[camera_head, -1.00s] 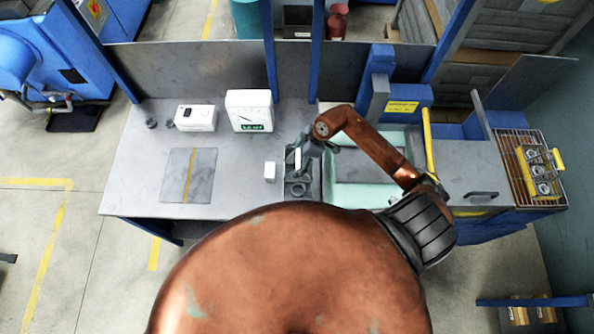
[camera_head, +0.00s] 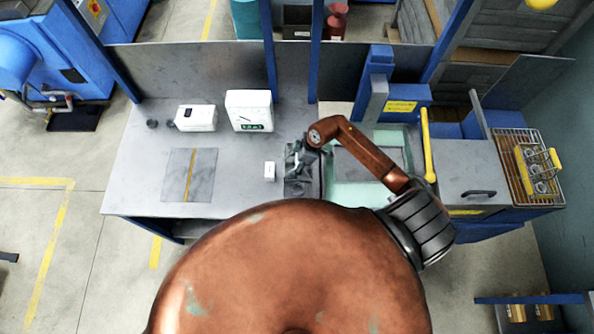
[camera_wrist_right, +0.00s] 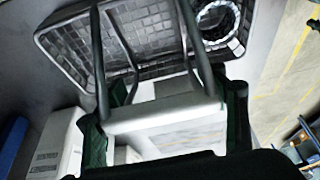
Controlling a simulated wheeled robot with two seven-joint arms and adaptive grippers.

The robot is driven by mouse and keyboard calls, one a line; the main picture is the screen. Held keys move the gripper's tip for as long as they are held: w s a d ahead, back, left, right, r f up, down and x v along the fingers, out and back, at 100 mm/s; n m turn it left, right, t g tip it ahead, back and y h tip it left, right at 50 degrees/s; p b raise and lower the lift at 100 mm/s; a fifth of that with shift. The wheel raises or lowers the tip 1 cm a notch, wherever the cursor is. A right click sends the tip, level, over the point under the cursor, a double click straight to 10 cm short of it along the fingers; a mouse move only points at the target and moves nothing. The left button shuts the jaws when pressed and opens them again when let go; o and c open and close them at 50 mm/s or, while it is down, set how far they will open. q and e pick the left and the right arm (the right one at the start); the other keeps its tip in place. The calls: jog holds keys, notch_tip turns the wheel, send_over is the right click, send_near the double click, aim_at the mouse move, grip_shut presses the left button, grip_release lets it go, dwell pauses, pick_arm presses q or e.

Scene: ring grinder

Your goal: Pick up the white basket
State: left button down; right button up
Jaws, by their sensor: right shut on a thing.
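The white basket shows in the right wrist view as a dark mesh tray (camera_wrist_right: 140,50) with grey handle rods and a white grip bar (camera_wrist_right: 165,114). A metal ring (camera_wrist_right: 217,22) lies in one corner of it. My right gripper (camera_wrist_right: 166,118) is shut on the white bar, with a green-edged finger at each end. In the head view my right gripper (camera_head: 308,150) is over the basket (camera_head: 299,180), covering part of it. I cannot tell whether the basket is clear of the table. My left gripper is not in view.
A white gauge box (camera_head: 249,111) and a white device (camera_head: 196,118) stand behind. A yellow-handled basket (camera_head: 539,170) sits on a wire rack at right. Blue posts rise behind the table.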

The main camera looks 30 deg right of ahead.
jog(key=c, duration=1.2)
jog(key=shift+r, duration=0.1)
